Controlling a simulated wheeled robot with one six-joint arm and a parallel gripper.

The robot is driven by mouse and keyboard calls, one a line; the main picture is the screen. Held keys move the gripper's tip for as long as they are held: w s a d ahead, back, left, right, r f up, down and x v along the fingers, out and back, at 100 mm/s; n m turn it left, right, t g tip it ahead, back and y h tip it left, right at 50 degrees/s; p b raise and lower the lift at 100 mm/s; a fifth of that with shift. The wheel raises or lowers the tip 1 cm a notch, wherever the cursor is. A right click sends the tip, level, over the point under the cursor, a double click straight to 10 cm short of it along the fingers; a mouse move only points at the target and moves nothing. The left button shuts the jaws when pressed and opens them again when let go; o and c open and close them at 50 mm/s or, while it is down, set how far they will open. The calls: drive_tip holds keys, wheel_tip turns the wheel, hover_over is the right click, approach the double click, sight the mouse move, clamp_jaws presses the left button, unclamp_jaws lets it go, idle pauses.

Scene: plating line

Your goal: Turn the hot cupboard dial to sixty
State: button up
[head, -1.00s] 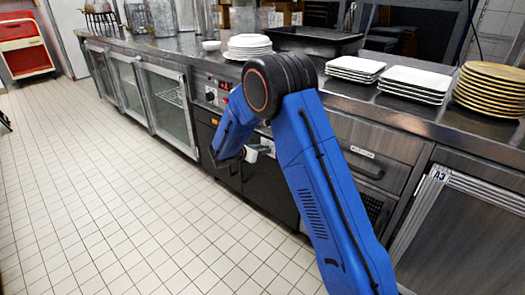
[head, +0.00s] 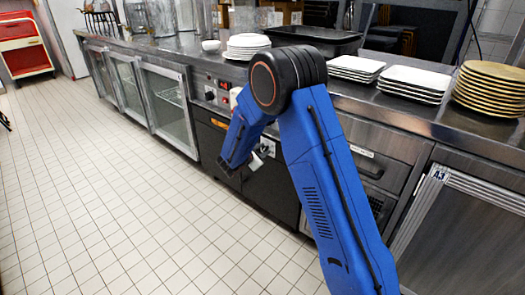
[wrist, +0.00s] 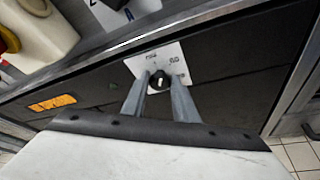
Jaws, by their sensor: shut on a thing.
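The dial (wrist: 160,80) is a small black knob with a light pointer mark, set on a white scale plate (wrist: 177,55) on a dark front panel. The mark looks close to upright in the wrist view. A label that looks like 60 is printed to the knob's upper right; the other print is too small to read surely. My gripper (wrist: 160,84) has one finger on each side of the knob and is shut on it.
An orange label (wrist: 52,103) is on the panel left of the dial. A steel counter edge (wrist: 215,16) runs above it. Stacked white plates (head: 415,84), gold plates (head: 490,88) and a black tray (head: 312,38) stand on the counter. The tiled floor (head: 90,180) is clear.

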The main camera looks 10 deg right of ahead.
drive_tip(key=m, duration=0.1)
drive_tip(key=m+t, duration=0.2)
drive_tip(key=m, duration=0.1)
drive_tip(key=shift+s+d+f+y, duration=0.1)
drive_tip(key=shift+s+f+y, duration=0.1)
drive_tip(key=shift+f+y, duration=0.1)
idle(0.4)
drive_tip(key=o, duration=1)
drive_tip(key=shift+r, duration=0.1)
drive_tip(key=shift+s, duration=0.1)
drive_tip(key=v, duration=1.7)
drive_tip(key=shift+s+f, duration=0.2)
drive_tip(key=shift+s, duration=0.05)
